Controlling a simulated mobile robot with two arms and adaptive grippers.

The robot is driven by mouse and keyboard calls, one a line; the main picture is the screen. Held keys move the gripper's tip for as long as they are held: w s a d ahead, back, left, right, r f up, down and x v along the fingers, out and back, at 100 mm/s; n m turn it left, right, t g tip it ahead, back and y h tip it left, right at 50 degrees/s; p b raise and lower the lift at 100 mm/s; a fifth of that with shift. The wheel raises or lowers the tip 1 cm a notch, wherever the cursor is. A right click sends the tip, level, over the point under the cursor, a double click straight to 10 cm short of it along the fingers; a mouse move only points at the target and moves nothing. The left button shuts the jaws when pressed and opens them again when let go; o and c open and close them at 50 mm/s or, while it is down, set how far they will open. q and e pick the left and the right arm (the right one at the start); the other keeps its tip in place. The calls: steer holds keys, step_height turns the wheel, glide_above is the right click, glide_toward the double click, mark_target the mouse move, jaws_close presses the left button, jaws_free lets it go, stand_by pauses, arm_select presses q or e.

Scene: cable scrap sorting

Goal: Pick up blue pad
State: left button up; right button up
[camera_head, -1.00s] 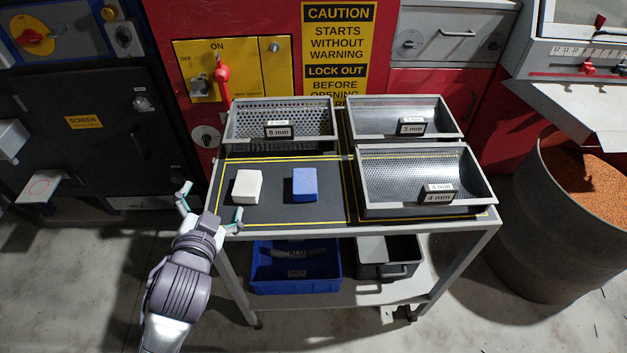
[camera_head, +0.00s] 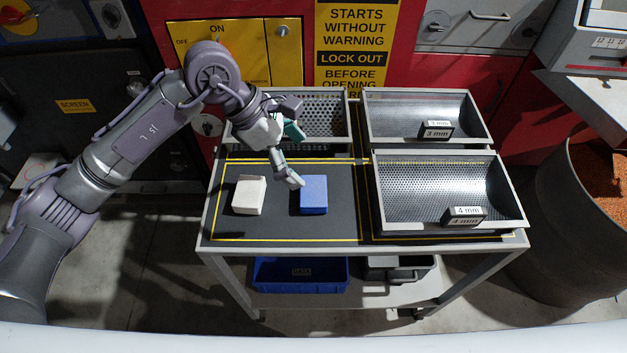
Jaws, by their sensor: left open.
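The blue pad (camera_head: 314,196) is a small block lying on the dark mat (camera_head: 282,226) inside the yellow outline. A white block (camera_head: 249,196) lies to its left. My left gripper (camera_head: 297,157) is open, above and just behind the blue pad. One finger reaches down close to the pad's upper left edge; I cannot tell whether it touches. The other finger, with a teal tip, is over the back left sieve tray and partly hidden by the hand. My right gripper is not in view.
A perforated tray (camera_head: 345,118) stands behind the mat. A 3 mm tray (camera_head: 477,140) and a 4 mm tray (camera_head: 517,203) fill the table's right side. A blue bin (camera_head: 300,274) and a grey bin (camera_head: 398,270) sit on the lower shelf. The mat's front strip is clear.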

mark_target(313, 190)
arm_select(q)
steer(key=f, duration=0.2)
steer(key=w+f+y, duration=0.1)
steer(key=f, duration=0.2)
steer(key=f+y+p, duration=0.1)
steer(key=f, duration=0.2)
steer(key=shift+w+d, duration=0.1)
steer(key=shift+w, duration=0.15)
steer(key=shift+d+f+p, duration=0.3)
steer(key=shift+d+f, duration=0.05)
steer(key=shift+f, duration=0.05)
steer(key=x, duration=0.1)
steer(key=p+x, duration=0.1)
steer(key=x, duration=0.1)
steer(key=shift+d+f, duration=0.2)
steer(key=shift+d, duration=0.2)
steer(key=shift+w+d+f, duration=0.1)
steer(key=shift+f, duration=0.3)
